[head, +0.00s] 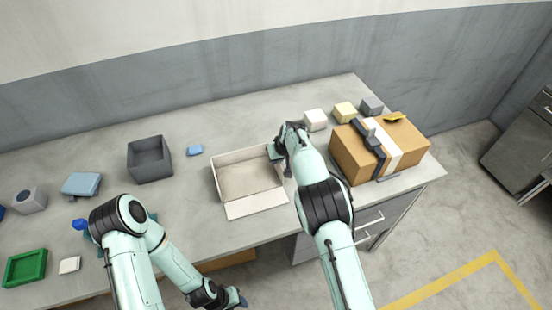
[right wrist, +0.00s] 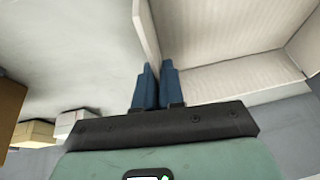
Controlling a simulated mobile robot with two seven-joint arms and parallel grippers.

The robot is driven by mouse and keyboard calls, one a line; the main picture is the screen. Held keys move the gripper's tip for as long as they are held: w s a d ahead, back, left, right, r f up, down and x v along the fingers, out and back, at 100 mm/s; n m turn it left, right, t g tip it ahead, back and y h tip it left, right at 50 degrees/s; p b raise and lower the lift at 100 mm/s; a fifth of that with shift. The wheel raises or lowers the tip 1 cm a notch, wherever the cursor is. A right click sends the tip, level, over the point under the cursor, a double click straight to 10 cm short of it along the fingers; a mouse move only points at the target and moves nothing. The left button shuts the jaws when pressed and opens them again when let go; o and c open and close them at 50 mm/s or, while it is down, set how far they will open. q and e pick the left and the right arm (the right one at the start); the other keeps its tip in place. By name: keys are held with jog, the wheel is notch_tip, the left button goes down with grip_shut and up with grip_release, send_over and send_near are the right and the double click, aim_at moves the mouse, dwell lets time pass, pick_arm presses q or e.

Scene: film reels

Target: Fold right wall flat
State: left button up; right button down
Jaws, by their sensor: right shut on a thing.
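A shallow cream box (head: 250,179) sits mid-table in the head view. Its back and left walls stand up, and its front wall (head: 257,203) lies flat outward on the table. My right gripper (head: 277,151) is at the box's back right corner. In the right wrist view its blue fingers (right wrist: 155,88) are shut on the right wall (right wrist: 145,30), which stands upright between them.
A brown carton (head: 348,155) with a dark strap stands right of my right arm. Small white (head: 315,119), yellow (head: 345,112) and grey (head: 371,105) blocks stand behind it. A grey bin (head: 150,160) and a blue block (head: 195,150) are left of the box. Table behind the box is clear.

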jog(key=d+y, duration=0.2)
jog(key=y, duration=0.1)
jog(key=shift+w+f+m+g, duration=0.2)
jog(key=shift+w+m+g, duration=0.15)
jog(key=shift+m+g, duration=0.05)
jog(key=shift+w+d+f+g+y, duration=0.15)
jog(key=shift+d+y, duration=0.1)
jog(key=shift+y, duration=0.35)
jog(key=shift+d+f+g+y, duration=0.15)
jog(key=shift+d+y, duration=0.1)
jog(key=shift+y, duration=0.35)
jog(key=c, duration=1.3)
grip_release()
jog(key=v, duration=1.3)
jog(key=shift+d+r, duration=0.1)
